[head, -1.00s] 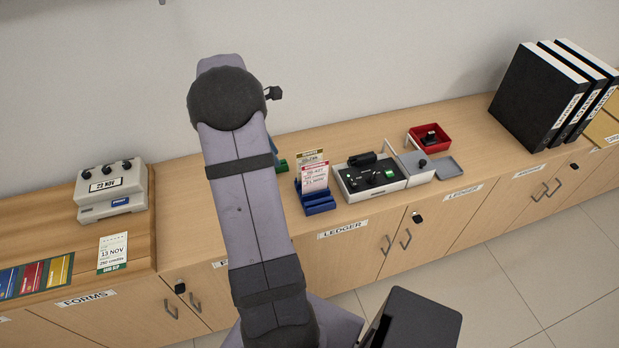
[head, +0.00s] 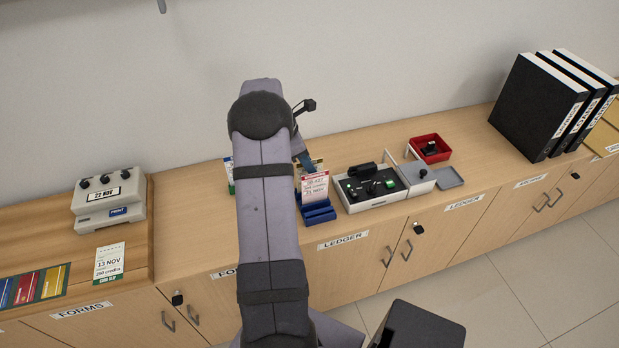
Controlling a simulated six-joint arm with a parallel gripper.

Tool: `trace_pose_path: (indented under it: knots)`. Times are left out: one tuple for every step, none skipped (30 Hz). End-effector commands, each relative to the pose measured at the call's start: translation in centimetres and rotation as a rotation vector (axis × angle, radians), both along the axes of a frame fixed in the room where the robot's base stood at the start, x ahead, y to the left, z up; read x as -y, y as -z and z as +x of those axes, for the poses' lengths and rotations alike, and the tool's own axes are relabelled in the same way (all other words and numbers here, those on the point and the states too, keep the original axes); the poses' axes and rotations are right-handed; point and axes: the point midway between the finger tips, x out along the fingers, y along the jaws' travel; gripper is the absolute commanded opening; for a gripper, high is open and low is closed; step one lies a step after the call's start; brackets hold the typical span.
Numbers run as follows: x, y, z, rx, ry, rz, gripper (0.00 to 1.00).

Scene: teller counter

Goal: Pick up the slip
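A white slip with a green band (head: 109,263) lies flat on the counter at left, printed 13 NOV and 250 credits. A white slip with a red header (head: 314,187) stands upright in a blue holder (head: 319,214), with a yellow-topped slip behind it. Another slip (head: 229,174) shows partly at the left edge of my arm. What seems to be part of my gripper (head: 303,158) shows behind my arm, close to the upright slips. The arm hides most of it, so its fingers and any contact cannot be made out.
A grey date device (head: 110,200) and a rack of coloured forms (head: 34,287) are at left. A control box (head: 372,188), a grey tray (head: 449,177) and a red tray (head: 430,148) stand right of the holder. Black binders (head: 548,104) stand further right.

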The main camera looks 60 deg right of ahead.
Motion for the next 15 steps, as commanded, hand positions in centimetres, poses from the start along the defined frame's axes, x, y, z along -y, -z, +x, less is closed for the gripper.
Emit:
trace_pose_path:
  knots:
    - [0.0, 0.3, -0.3, -0.003, 0.002, 0.004, 0.24]
    - [0.1, 0.6, -0.4, -0.003, 0.002, 0.005, 0.24]
    - [0.2, 1.1, -0.6, -0.003, 0.002, 0.005, 0.24]
    - [0.3, 1.4, -0.7, -0.004, 0.002, 0.004, 0.24]
    - [0.4, 1.8, -0.9, -0.004, 0.003, 0.005, 0.24]
    - [0.6, 2.2, -1.0, -0.003, 0.002, 0.005, 0.24]
    - [0.7, 2.6, -1.1, -0.003, 0.002, 0.005, 0.24]
    - [0.8, 3.0, -1.2, -0.003, 0.002, 0.004, 0.24]
    - [0.9, 3.4, -1.3, -0.002, 0.002, 0.003, 0.24]
    - [1.0, 3.6, -1.3, -0.001, 0.001, 0.003, 0.24]
    - [1.0, 3.8, -1.4, -0.002, 0.002, 0.003, 0.24]
    - [1.1, 4.1, -1.4, -0.002, 0.001, 0.002, 0.24]
    - [1.1, 4.2, -1.5, -0.002, 0.001, 0.002, 0.24]
    - [1.2, 4.3, -1.5, -0.001, 0.001, 0.001, 0.24]
    - [1.2, 4.3, -1.5, -0.001, 0.0, 0.001, 0.24]
